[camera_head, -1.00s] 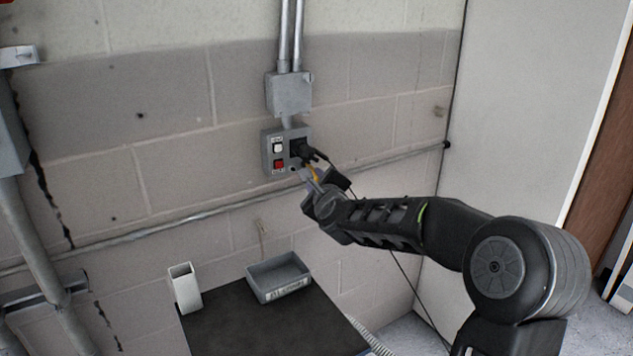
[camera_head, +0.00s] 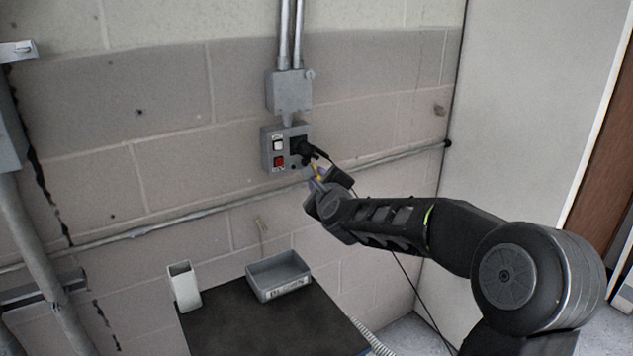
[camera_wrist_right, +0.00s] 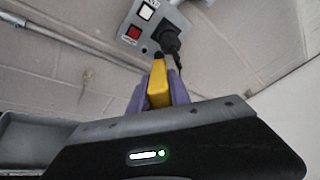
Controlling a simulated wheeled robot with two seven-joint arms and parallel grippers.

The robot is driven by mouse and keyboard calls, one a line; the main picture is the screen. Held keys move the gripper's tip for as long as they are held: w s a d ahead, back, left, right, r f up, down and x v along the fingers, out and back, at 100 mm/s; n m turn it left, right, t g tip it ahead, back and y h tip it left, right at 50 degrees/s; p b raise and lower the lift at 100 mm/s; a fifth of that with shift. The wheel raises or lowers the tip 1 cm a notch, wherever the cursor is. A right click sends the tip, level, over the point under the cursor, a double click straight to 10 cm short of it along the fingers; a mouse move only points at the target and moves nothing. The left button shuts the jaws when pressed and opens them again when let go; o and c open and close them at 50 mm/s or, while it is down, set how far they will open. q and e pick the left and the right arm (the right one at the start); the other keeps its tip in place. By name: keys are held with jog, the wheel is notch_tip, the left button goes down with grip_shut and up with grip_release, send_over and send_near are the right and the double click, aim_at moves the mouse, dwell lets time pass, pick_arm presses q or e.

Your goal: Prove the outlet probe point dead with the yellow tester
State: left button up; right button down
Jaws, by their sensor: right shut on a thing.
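The grey outlet box (camera_head: 268,148) is on the block wall, with a white switch, a red switch and a black plug (camera_head: 304,148) in its right side. It also shows at the top of the right wrist view, with the plug (camera_wrist_right: 168,38). The probe point is too small to make out for certain. My right gripper (camera_head: 318,180) is shut on the yellow tester (camera_wrist_right: 158,84), which sits between its purple fingers and points up at the box. Whether the tester's tip touches the box I cannot tell. My left gripper is not in view.
A dark table (camera_head: 245,325) stands below, bearing a grey tray (camera_head: 279,292) and a white upright holder (camera_head: 185,288). A black cord hangs from the plug past my right arm. A conduit (camera_head: 390,157) runs along the wall. A pale panel (camera_head: 530,100) stands at the right.

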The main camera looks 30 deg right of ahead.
jog(key=s+b, duration=0.4)
jog(key=s, duration=0.2)
dwell(0.3)
